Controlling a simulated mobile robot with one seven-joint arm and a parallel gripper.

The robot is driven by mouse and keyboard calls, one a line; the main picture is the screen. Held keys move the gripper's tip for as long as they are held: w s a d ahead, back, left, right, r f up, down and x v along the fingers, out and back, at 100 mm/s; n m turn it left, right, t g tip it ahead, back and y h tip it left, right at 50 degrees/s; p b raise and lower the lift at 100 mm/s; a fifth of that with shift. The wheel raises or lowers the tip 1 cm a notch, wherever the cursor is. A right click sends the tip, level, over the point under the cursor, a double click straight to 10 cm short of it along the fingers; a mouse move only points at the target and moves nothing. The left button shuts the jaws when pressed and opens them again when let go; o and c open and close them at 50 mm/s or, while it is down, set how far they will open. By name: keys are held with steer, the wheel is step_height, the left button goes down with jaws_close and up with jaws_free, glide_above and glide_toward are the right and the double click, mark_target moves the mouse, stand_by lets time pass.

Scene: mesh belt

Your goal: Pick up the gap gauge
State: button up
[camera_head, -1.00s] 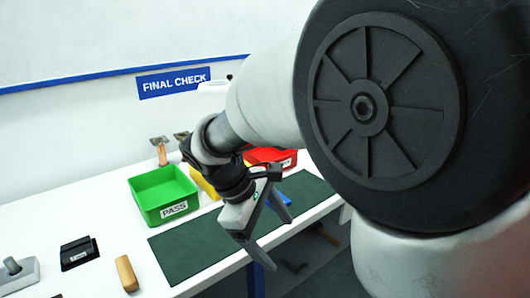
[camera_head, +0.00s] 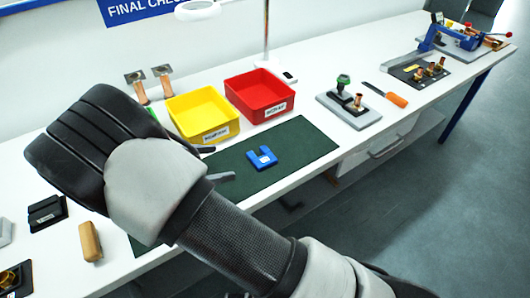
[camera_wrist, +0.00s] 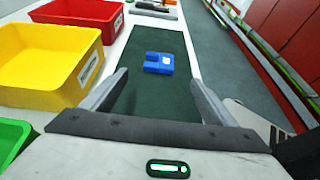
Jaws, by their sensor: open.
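The gap gauge (camera_head: 262,158) is a small blue block with a notch and a white label. It lies flat on the dark green mat (camera_head: 300,140), below the red bin in the head view. In the wrist view the gap gauge (camera_wrist: 159,63) lies ahead of the fingertips, roughly in line with the space between them. My gripper (camera_wrist: 157,82) is open and empty, with its fingers apart above the mat. In the head view my arm hides most of the gripper; only finger parts show left of the gauge.
A yellow bin (camera_head: 203,117) and a red bin (camera_head: 259,96) stand behind the mat. A green bin (camera_wrist: 12,140) shows at the wrist view's lower left. A grey fixture (camera_head: 348,108) and an orange-handled tool (camera_head: 396,99) lie to the right. The mat around the gauge is clear.

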glide_toward(268, 153)
steer(key=shift+w+d+f, duration=0.35)
steer(key=shift+d+f, duration=0.4)
steer(key=shift+d, duration=0.1)
steer(key=shift+r+p+x, duration=0.15)
steer(key=shift+p+x, duration=0.1)
steer(key=shift+x, duration=1.1)
steer(key=shift+r+p+x, duration=0.1)
steer(key=shift+p+x, duration=0.15)
steer(key=shift+x, duration=1.1)
steer(key=shift+w+r, duration=0.1)
steer(key=shift+w, duration=0.1)
steer(key=c, duration=1.3)
